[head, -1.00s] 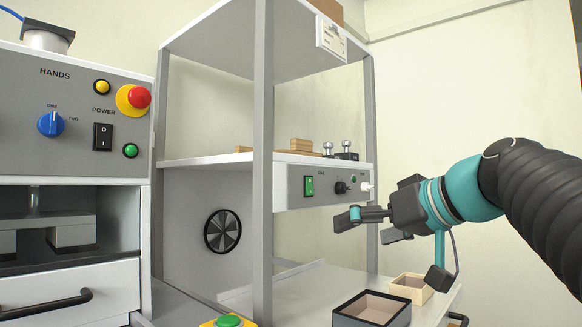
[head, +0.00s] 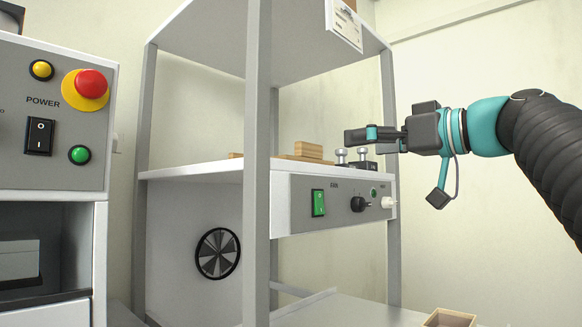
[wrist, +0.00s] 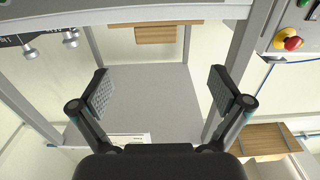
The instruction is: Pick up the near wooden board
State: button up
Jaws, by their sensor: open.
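Light wooden boards lie on the white shelf (head: 200,171) in the head view. A small stack of boards (head: 307,151) sits right of the front post, and the edge of another piece (head: 236,155) shows left of it. I cannot tell for sure which is the near board. My gripper (head: 366,136) is to the right of the stack, slightly higher in the picture and apart from it. In the wrist view my gripper (wrist: 162,92) is open with nothing between its pads, and wood (wrist: 167,34) shows beyond it at the top.
Two metal knobs (head: 352,155) stand on the shelf near my gripper. The front post (head: 257,150) and upper shelf (head: 290,48) frame the space. A control panel (head: 335,203) lies below the shelf edge. A small open wooden box (head: 449,318) is lower right.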

aim_at(313, 150)
jog(key=p+x, duration=0.1)
jog(key=x, duration=0.7)
jog(key=shift+w+d, duration=0.1)
jog(key=p+x, duration=0.1)
jog(key=x, duration=0.3)
jog(key=shift+w+d+r+p, duration=0.1)
jog(key=shift+r+p, duration=0.05)
jog(key=shift+p, duration=0.25)
jog(key=shift+w+a, duration=0.4)
jog(key=shift+a, duration=0.1)
jog(key=shift+c, duration=0.3)
jog(key=c, duration=1.3)
